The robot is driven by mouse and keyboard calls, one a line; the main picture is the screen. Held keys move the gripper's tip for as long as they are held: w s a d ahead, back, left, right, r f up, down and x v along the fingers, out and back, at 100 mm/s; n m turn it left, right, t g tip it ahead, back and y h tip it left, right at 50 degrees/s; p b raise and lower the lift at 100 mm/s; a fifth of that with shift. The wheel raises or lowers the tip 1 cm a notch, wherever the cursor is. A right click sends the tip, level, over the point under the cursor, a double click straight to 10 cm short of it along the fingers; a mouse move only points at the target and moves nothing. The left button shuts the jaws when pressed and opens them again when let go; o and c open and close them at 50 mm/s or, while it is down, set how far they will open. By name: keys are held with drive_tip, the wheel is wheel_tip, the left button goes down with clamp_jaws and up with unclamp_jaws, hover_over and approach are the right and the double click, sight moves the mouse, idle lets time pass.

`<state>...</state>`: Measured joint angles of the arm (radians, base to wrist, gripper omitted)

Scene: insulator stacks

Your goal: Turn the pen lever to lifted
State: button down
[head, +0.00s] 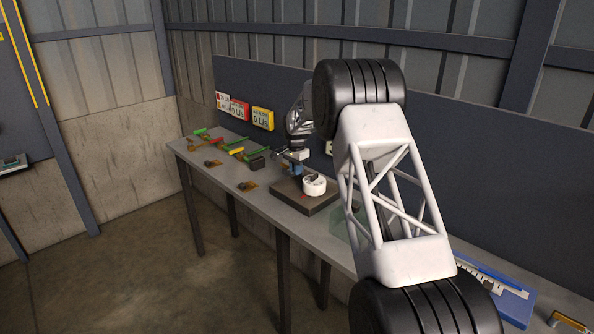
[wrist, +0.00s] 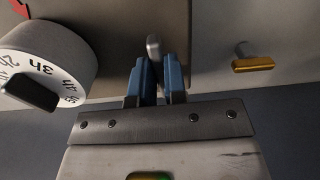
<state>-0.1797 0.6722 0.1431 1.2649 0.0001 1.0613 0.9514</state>
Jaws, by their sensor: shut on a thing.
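The pen lever (wrist: 153,46) shows in the wrist view as a small grey upright piece with a rounded end. My gripper (wrist: 158,72) has its two blue fingers shut on it, with the lever's end sticking out past the fingertips. The rest of the lever is hidden between the fingers. In the head view my gripper (head: 297,168) is low over the dark base, behind the white drum (head: 314,187). The drum also shows in the wrist view (wrist: 62,52), left of the fingers, with hour marks and a dark knob. The lever cannot be made out in the head view.
The drum stands on a dark base plate (head: 313,205) on a long grey table (head: 222,184). Several small parts with green, red and yellow handles lie at the table's far left. A blue tray (head: 515,305) is at the right. A brass-coloured part (wrist: 253,64) is right of my fingers.

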idle(0.5)
drive_tip(key=c, duration=1.2)
unclamp_jaws()
drive_tip(key=shift+o, duration=0.2)
drive_tip(key=shift+r, duration=3.9)
